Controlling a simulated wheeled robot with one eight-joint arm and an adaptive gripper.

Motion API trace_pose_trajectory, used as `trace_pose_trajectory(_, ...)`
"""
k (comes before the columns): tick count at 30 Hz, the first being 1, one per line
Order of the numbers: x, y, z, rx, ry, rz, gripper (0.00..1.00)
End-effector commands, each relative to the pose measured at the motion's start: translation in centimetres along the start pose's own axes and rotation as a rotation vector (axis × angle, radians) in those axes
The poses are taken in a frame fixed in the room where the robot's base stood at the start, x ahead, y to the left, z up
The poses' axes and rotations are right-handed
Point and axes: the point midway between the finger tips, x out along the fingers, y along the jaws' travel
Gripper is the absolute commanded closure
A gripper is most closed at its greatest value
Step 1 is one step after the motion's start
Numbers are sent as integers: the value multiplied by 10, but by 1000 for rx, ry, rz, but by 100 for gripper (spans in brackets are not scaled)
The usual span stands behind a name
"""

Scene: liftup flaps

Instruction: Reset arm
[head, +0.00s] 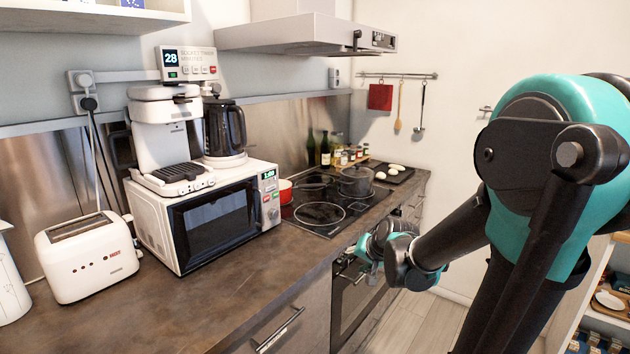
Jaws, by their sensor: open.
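My arm, teal and black, comes in from the right of the head view and reaches down and left towards the front of the counter. My gripper (348,262) is at its far end, small in the picture, in front of the oven below the hob. It is open, and I see nothing held in it. The wrist partly hides the gripper, so the fingers are hard to make out.
The counter (225,285) runs along the left, close to my gripper. On it stand a toaster (88,257), a microwave (215,222) with a coffee maker (160,130) on top, and a hob (322,212) with pots. The oven (352,305) is below. Open shelves (606,312) stand at right.

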Motion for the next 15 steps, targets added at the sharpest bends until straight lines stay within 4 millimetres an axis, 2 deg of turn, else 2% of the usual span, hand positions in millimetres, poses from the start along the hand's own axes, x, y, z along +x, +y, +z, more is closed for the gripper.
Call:
trace_pose_trajectory(3,-20,32,9,-168,10,117,48)
trace_pose_trajectory(10,-56,84,20,-437,0,316,48)
trace_pose_trajectory(15,-61,108,82,-404,-114,328,48)
